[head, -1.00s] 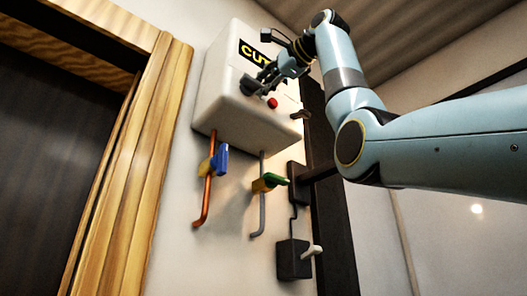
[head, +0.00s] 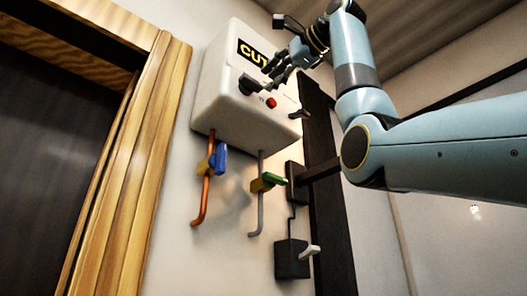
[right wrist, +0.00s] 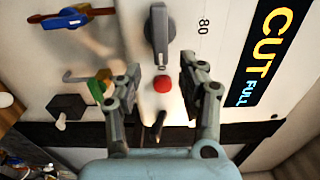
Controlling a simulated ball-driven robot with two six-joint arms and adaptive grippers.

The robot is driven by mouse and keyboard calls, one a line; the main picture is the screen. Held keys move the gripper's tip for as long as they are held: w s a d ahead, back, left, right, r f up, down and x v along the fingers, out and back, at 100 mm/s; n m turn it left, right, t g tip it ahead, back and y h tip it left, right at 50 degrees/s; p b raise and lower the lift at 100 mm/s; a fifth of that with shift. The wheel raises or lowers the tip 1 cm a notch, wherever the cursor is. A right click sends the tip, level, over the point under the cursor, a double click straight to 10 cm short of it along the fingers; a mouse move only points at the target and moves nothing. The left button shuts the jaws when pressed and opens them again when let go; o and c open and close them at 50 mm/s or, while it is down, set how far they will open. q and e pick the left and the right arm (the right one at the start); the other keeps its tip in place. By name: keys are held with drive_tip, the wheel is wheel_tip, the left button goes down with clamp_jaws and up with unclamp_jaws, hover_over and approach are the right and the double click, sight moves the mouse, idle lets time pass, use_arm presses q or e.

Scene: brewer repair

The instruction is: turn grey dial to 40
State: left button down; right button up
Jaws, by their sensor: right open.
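The grey dial (head: 246,85) is on the front of the white box (head: 221,104), below its black sign with yellow letters. In the right wrist view the dial (right wrist: 160,30) shows as a dark grey knob with a long grip bar, left of a printed 80. I cannot read which mark it points to. My right gripper (head: 268,78) is open and empty, to the right of the dial in the head view and apart from it. In the right wrist view its fingertips (right wrist: 160,72) stand apart below the dial. My left gripper is not in view.
A red button (right wrist: 162,85) sits near the dial, between my fingers in the right wrist view. Below the box are a blue valve handle (head: 220,160) on a copper pipe, a green valve handle (head: 272,179) on a grey pipe, and a dark switch box (head: 291,260). A wooden door frame stands left.

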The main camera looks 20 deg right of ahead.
drive_tip(key=v, duration=0.7)
drive_tip(key=shift+s+d, duration=0.15)
drive_tip(key=shift+s, duration=0.2)
